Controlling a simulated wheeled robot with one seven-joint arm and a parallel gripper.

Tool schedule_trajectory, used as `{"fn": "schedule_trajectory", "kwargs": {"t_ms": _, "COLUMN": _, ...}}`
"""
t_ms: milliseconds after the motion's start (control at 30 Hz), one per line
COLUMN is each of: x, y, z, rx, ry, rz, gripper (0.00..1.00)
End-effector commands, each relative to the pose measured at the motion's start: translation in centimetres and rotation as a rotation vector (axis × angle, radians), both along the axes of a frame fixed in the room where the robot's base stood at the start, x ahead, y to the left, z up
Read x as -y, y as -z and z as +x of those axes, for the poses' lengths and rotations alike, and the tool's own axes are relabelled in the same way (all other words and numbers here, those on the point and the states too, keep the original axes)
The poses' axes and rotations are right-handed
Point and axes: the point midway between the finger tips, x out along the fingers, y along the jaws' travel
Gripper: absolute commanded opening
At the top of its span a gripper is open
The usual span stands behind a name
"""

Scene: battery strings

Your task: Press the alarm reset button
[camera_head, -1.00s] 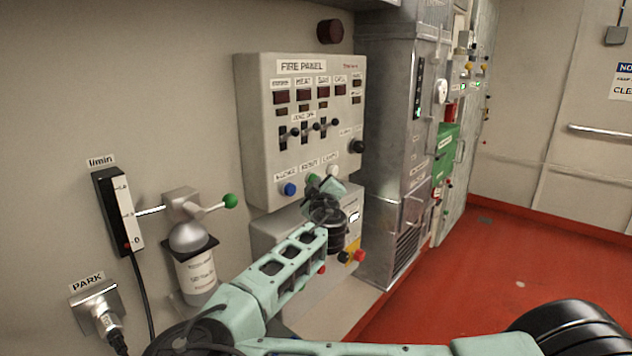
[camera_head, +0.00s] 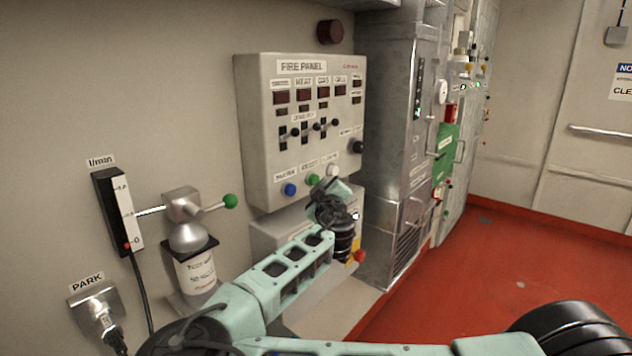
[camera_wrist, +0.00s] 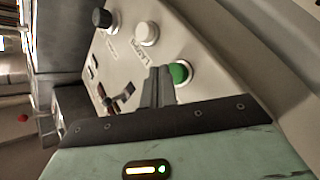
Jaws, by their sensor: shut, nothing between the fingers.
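The grey fire panel (camera_head: 254,120) is on the wall, with a blue button (camera_head: 290,190), a green button (camera_head: 313,179) and a white button (camera_head: 333,170) in a row along its lower face. The green one is the middle button; its label looks like "RESET", though blurred. My gripper (camera_head: 318,199) is shut and empty, just below and in front of the green and white buttons. In the wrist view, my shut fingertips (camera_wrist: 161,72) overlap the left edge of the green button (camera_wrist: 179,73), and the white button (camera_wrist: 147,33) stands above them. I see no clear contact.
Switches (camera_head: 306,130) and a black knob (camera_head: 356,147) stick out of the panel higher up. A lower grey box with a red knob (camera_head: 360,256) is beneath my gripper. A metal cabinet (camera_head: 385,150) stands to the right. A lever with a green ball (camera_head: 230,201) juts out at left.

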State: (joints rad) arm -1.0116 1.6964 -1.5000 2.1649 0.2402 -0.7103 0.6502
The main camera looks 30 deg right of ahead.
Motion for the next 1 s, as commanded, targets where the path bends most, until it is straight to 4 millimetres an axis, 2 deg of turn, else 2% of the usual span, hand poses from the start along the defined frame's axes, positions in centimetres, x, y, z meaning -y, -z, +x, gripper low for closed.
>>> {"fn": "schedule_trajectory", "kwargs": {"t_ms": 367, "x": 0.1, "y": 0.0, "z": -0.3, "rx": 0.0, "ry": 0.001, "rz": 0.001, "gripper": 0.0}}
{"fn": "schedule_trajectory", "kwargs": {"t_ms": 800, "x": 1.6, "y": 0.0, "z": -4.1, "rx": -0.001, "ry": 0.003, "rz": 0.002, "gripper": 0.0}}
{"fn": "schedule_trajectory", "kwargs": {"t_ms": 1000, "x": 1.8, "y": 0.0, "z": -4.8, "rx": 0.0, "ry": 0.001, "rz": 0.001, "gripper": 0.0}}
